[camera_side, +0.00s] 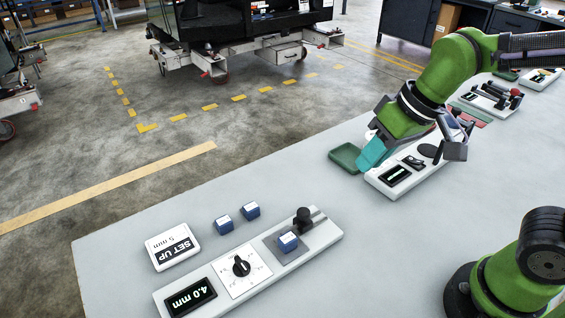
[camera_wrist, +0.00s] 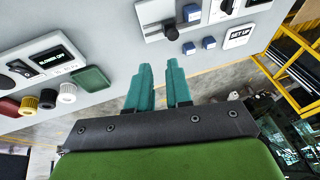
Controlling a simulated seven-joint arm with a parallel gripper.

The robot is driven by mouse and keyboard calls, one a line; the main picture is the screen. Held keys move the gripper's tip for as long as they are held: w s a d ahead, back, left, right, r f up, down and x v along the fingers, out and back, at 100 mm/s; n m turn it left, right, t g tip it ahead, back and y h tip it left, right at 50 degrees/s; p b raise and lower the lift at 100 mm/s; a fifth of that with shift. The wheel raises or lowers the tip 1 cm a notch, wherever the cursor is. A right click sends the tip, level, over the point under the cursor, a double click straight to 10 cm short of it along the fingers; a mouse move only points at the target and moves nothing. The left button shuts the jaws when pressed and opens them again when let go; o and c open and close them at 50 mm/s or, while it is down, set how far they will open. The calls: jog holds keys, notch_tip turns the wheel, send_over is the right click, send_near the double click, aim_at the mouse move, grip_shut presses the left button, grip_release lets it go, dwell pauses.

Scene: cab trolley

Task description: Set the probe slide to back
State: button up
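A long white unit (camera_side: 217,297) lies near the table's front edge, with a "4.0 mm" display (camera_side: 190,297), a black dial (camera_side: 241,266) and a black knob (camera_side: 303,219) at its right end. This knob looks like the probe slide; it also shows in the wrist view (camera_wrist: 172,33). A blue block (camera_side: 288,241) sits on the unit's grey plate beside the knob. My gripper (camera_wrist: 158,75) has two teal fingers with a gap between them and nothing in it. In the side view it hangs by a second white unit, well apart from the knob.
A "SET UP 5 mm" card (camera_side: 172,246) and two blue blocks (camera_side: 223,224) (camera_side: 250,210) lie beside the long unit. A green tray (camera_side: 345,158) lies near the second unit (camera_side: 404,178). The table between the two units is clear.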

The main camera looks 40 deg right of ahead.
jog(key=w+a+f+n+g, duration=0.1)
jog(key=a+n, duration=0.1)
jog(key=w+a+f+n+g+h, duration=0.1)
jog(key=w+a+n, duration=0.1)
jog(key=a, duration=0.1)
jog(key=w+a+f+n+h, duration=0.1)
jog(key=a+n, duration=0.1)
jog(key=a, duration=0.1)
jog(key=shift+w+a+n+g, duration=0.25)
jog(key=shift+w+n+g, duration=0.05)
jog(key=shift+n+g, duration=0.1)
grip_shut()
jog(key=w+a+f+n+h, duration=0.1)
jog(key=w+a+n+h, duration=0.1)
jog(key=a+n, duration=0.3)
jog(key=w+a+f+n+g+h, duration=0.1)
jog(key=w+a+f+n+h, duration=0.1)
jog(key=a+n, duration=0.3)
jog(key=shift+n+h, duration=0.4)
jog(key=shift+n, duration=0.3)
jog(key=shift+w, duration=0.1)
